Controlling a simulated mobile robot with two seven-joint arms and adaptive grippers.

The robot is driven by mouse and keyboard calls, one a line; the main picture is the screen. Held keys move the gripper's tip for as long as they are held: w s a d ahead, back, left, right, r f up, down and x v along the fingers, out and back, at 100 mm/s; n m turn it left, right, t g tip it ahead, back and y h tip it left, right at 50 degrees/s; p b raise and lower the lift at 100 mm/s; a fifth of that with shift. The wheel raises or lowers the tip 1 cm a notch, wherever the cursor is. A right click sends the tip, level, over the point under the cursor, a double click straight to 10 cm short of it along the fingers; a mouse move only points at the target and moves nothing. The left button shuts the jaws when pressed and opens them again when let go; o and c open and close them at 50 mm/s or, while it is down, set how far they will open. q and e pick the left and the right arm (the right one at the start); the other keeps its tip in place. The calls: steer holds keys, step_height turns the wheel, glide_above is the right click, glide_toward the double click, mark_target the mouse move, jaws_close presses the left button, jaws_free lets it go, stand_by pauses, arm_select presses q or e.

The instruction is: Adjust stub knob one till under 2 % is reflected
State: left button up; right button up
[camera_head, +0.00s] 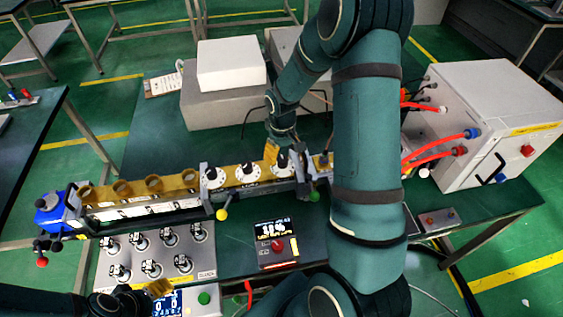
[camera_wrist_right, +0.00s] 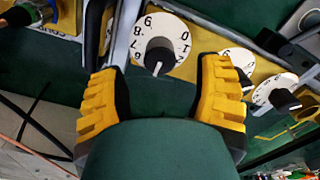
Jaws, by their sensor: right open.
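Three white numbered dials with black knobs stand in a row on the brass waveguide (camera_head: 150,187): a left one (camera_head: 213,176), a middle one (camera_head: 248,173) and a right one (camera_head: 283,162). No label shows which is one. My right gripper (camera_head: 272,152) is above the right dial. In the wrist view, its yellow-padded fingers (camera_wrist_right: 162,72) are apart, on either side of this dial (camera_wrist_right: 163,42), whose knob is beyond the fingertips. A dark readout (camera_head: 272,229) shows large white digits that I cannot read surely. My left gripper (camera_head: 158,288) is at the bottom left, its opening unclear.
Grey boxes (camera_head: 230,65) stand behind the waveguide. A white cabinet (camera_head: 480,120) with red cables is at the right. Two other dials (camera_wrist_right: 238,60) (camera_wrist_right: 277,92) sit close to my right finger.

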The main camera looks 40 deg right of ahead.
mark_target(282, 158)
steer(key=shift+f, duration=2.35)
jaws_close()
